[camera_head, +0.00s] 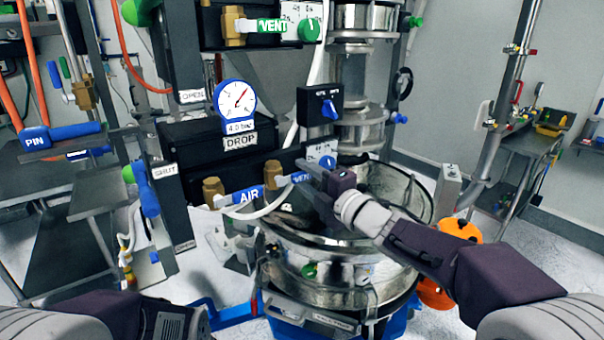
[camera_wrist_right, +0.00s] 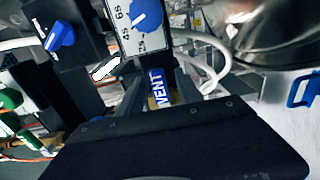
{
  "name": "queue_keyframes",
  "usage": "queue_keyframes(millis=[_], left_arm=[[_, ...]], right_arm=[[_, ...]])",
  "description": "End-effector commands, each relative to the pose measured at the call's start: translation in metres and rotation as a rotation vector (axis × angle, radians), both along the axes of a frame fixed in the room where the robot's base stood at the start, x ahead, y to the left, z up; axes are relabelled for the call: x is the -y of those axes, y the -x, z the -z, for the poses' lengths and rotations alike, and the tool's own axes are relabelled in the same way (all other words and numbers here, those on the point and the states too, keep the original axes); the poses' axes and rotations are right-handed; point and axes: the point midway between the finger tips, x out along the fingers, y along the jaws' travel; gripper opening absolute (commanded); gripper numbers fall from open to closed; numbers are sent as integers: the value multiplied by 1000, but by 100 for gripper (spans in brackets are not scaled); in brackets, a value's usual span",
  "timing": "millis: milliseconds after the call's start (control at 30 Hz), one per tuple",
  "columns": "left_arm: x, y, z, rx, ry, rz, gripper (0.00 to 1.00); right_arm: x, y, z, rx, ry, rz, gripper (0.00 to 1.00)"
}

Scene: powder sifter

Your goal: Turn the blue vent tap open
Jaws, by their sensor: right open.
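The blue vent tap, with a lever marked VENT (camera_head: 281,181), sits beside a brass valve body (camera_head: 272,170) low on the dark panel. The lever runs roughly sideways to the right, and its right end is partly covered by my right gripper (camera_head: 312,172). In the right wrist view the blue lever (camera_wrist_right: 156,88) shows between my two dark fingers (camera_wrist_right: 158,92), with gaps on both sides. The right gripper is open around or just in front of it; contact cannot be told. My left arm enters at the bottom left; its gripper is out of view.
A dial with a blue knob (camera_head: 327,162) is close above right, also seen in the wrist view (camera_wrist_right: 146,14). A steel sifter bowl (camera_head: 340,275) stands below.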

Motion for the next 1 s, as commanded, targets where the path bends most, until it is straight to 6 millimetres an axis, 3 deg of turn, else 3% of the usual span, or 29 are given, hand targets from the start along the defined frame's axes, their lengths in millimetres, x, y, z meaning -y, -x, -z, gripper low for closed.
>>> queue_keyframes(millis=[367,533,1000], left_arm=[[0,0,-2,0,0,0,36],[0,0,-2,0,0,0,36],[0,0,-2,0,0,0,36]], right_arm=[[-8,-10,0,1,-1,0,42],[-8,-10,0,1,-1,0,0],[-8,-10,0,-1,1,0,0]])
